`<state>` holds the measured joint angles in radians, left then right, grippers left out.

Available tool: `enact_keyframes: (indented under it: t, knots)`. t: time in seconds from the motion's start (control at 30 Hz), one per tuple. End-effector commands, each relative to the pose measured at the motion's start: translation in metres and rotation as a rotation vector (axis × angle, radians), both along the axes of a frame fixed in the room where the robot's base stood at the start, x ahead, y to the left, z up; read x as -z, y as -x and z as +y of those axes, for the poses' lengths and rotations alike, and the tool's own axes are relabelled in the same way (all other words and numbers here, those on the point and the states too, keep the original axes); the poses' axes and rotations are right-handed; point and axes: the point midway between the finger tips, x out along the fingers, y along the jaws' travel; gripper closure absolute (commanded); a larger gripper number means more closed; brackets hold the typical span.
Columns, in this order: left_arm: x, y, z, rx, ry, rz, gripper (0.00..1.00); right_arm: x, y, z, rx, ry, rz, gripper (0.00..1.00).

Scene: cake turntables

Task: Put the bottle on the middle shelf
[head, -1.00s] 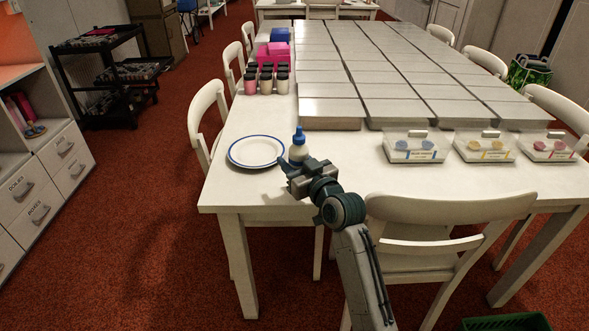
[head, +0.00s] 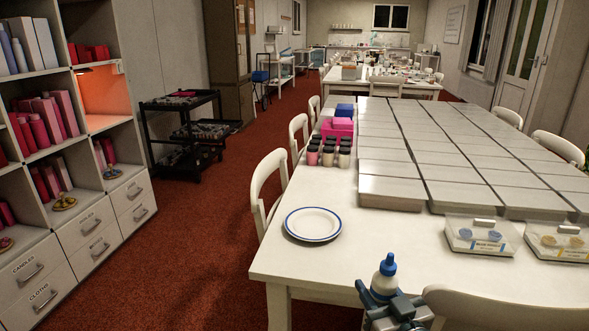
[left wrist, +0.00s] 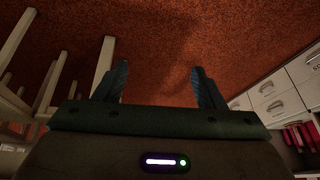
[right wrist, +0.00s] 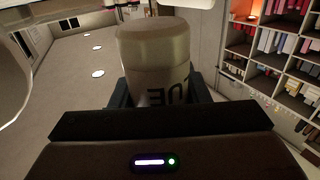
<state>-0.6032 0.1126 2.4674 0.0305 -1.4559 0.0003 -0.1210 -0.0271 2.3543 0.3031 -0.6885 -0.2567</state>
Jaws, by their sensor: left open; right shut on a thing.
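The white bottle with a blue cap (head: 384,282) is upright in my right gripper (head: 392,306) at the bottom of the head view, by the near table edge. In the right wrist view the bottle (right wrist: 153,50) stands between the fingers, with dark letters on its side. My right gripper is shut on it. My left gripper (left wrist: 158,88) is open and empty above the red carpet. A white shelf unit (head: 108,122) stands at the left with several compartments, one lit orange. A black three-tier cart (head: 182,130) stands behind it. I cannot tell which is meant by the middle shelf.
The white table (head: 330,262) holds a blue-rimmed plate (head: 312,224), several jars (head: 328,153), grey slabs (head: 430,150) and clear boxes (head: 480,237). White chairs (head: 266,190) line its left side. Open red carpet (head: 205,240) lies between the table and the shelf unit.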

Motion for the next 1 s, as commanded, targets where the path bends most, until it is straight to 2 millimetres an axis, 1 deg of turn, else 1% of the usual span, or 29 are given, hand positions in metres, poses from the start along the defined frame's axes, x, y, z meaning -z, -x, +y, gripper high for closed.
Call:
enact_keyframes:
  t: [0.03,0.13,0.27,0.33,0.47,0.57,0.67,0.8,0.87,1.0]
  knots:
    - [0.000,0.000,0.000,-0.001,0.000,0.000,0.36,0.011,-0.006,-0.001,0.031,-0.008,0.006,0.84]
    - [0.000,0.001,0.000,-0.001,0.001,0.000,0.36,0.033,-0.018,-0.004,0.104,-0.010,0.007,0.84]
    - [0.000,0.001,0.000,-0.001,0.001,0.000,0.36,0.065,-0.031,-0.002,0.190,0.003,0.008,0.84]
    - [0.012,-0.004,0.002,-0.005,0.000,0.015,0.36,0.055,-0.027,-0.004,0.189,0.007,0.000,0.84]
    - [0.040,-0.012,0.005,-0.012,-0.003,0.036,0.36,0.048,-0.019,-0.003,0.184,0.008,0.002,0.84]
    - [0.067,-0.016,0.009,-0.019,-0.004,0.056,0.36,0.041,-0.013,-0.003,0.182,0.008,0.001,0.84]
    - [0.097,-0.017,0.013,-0.026,-0.008,0.078,0.36,0.034,-0.005,-0.002,0.179,0.008,0.002,0.84]
    - [0.142,-0.013,0.020,-0.035,-0.012,0.112,0.36,0.023,0.006,-0.002,0.178,0.008,0.001,0.84]
    - [0.160,-0.009,0.023,-0.038,-0.013,0.124,0.36,0.018,0.011,-0.002,0.177,0.007,0.002,0.84]
    - [0.201,0.007,0.029,-0.046,-0.018,0.159,0.36,0.007,0.023,-0.002,0.177,0.007,0.001,0.84]
